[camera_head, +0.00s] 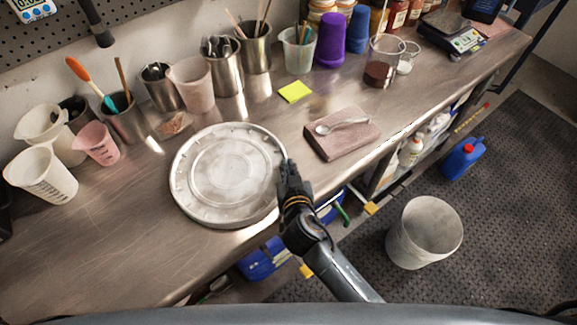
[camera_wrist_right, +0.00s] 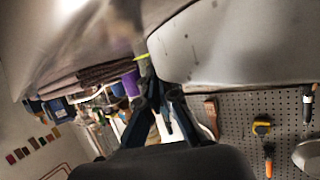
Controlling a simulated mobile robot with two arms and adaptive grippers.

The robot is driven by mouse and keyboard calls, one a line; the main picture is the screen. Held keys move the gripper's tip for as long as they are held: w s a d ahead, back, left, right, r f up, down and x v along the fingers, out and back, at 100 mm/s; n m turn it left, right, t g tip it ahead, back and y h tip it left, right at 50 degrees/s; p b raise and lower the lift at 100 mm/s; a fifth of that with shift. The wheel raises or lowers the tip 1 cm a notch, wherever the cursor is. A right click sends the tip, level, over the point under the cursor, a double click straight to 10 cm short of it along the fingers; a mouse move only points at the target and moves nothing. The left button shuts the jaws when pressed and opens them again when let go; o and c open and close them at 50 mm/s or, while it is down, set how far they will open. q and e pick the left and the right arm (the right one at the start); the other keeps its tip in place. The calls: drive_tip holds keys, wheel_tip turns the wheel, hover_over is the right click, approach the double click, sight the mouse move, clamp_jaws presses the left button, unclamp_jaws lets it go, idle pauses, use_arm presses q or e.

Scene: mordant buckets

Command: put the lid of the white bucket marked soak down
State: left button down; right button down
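The round, pale grey-white lid (camera_head: 227,172) is over the front middle of the steel bench, its ringed face up. I cannot tell whether it touches the bench or hangs slightly above it. My right gripper (camera_head: 287,172) is at the lid's right rim. In the right wrist view its fingers (camera_wrist_right: 156,82) close in on the edge of the lid (camera_wrist_right: 230,45) and look shut on it, though the contact is partly hidden. The white bucket (camera_head: 424,233) stands open on the floor at the right; I see no marking on it. My left gripper is out of view.
On the bench (camera_head: 110,225), a folded brown cloth (camera_head: 342,137) with a spoon lies right of the lid. A yellow note (camera_head: 295,92) lies behind it. Beakers, including a pink one (camera_head: 97,143), and steel pots line the back. Bare bench shows at the front left.

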drive_tip(key=c, duration=1.5)
unclamp_jaws()
drive_tip(key=shift+r, duration=0.1)
drive_tip(key=shift+s, duration=0.3)
drive_tip(key=b+v, duration=0.2)
drive_tip(key=v, duration=0.8)
drive_tip(key=shift+s+d, duration=0.1)
drive_tip(key=shift+s, duration=0.05)
drive_tip(key=shift+s+d+r, duration=0.1)
drive_tip(key=shift+s+r, duration=0.2)
drive_tip(key=shift+s, duration=0.25)
